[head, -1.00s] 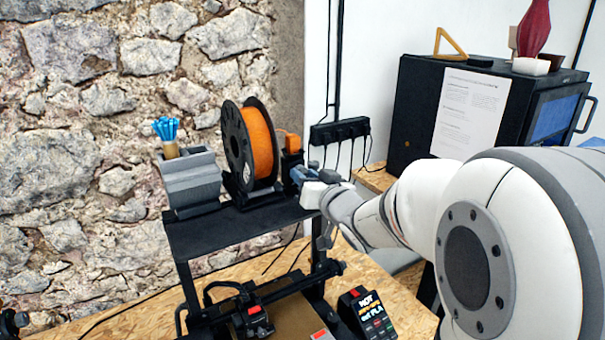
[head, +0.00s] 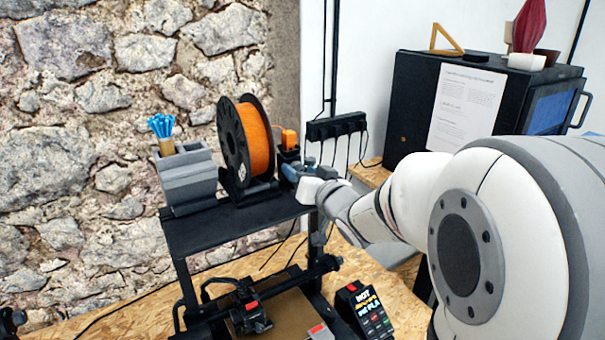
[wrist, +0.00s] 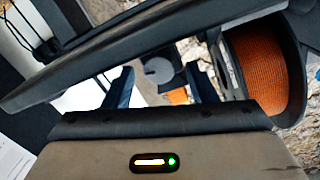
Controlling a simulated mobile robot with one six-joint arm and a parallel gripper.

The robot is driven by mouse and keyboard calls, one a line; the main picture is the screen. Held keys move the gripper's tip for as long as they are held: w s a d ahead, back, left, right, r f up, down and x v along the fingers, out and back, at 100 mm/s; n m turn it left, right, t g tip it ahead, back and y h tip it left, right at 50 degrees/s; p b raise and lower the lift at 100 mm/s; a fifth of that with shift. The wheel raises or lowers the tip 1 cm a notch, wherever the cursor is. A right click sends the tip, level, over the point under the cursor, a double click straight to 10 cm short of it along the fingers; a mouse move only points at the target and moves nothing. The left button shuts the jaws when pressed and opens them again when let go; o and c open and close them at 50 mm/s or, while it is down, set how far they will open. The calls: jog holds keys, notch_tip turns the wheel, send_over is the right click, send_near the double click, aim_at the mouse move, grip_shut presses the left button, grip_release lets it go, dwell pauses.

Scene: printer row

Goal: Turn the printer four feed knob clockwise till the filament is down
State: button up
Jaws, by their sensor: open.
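The orange and black feeder unit (head: 288,140) sits at the right end of the printer's top shelf, beside the orange filament spool (head: 258,140). My gripper (head: 292,172) is at this end, just in front of the feeder. In the wrist view my gripper (wrist: 160,86) is open, its two dark fingers apart. A grey round disc (wrist: 158,70), which looks like the feed knob, shows between the fingers; I cannot tell whether they touch it. The spool (wrist: 268,75) is at the right there. In the head view the knob is hidden behind my gripper.
A dark bar (wrist: 150,50) crosses the wrist view close to the camera. A grey holder (head: 188,180) with blue sticks stands left of the spool. The print head (head: 248,312) and a small labelled display (head: 362,308) are below. A black enclosure (head: 420,110) stands at the back right.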

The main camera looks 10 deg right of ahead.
jog(key=b+v, duration=0.1)
jog(key=v, duration=0.7)
jog(key=shift+w+f, duration=0.1)
jog(key=shift+f, duration=0.05)
jog(key=w+n+b, duration=0.1)
jog(key=w+b, duration=0.1)
jog(key=w+a+n+b, duration=0.1)
jog(key=w+n+b, duration=0.1)
jog(key=w, duration=0.1)
jog(key=w+a+n+y+b, duration=0.1)
jog(key=w+b, duration=0.2)
jog(key=shift+a+f, duration=0.1)
jog(key=shift+f, duration=0.15)
dwell(0.4)
jog(key=shift+c, duration=0.3)
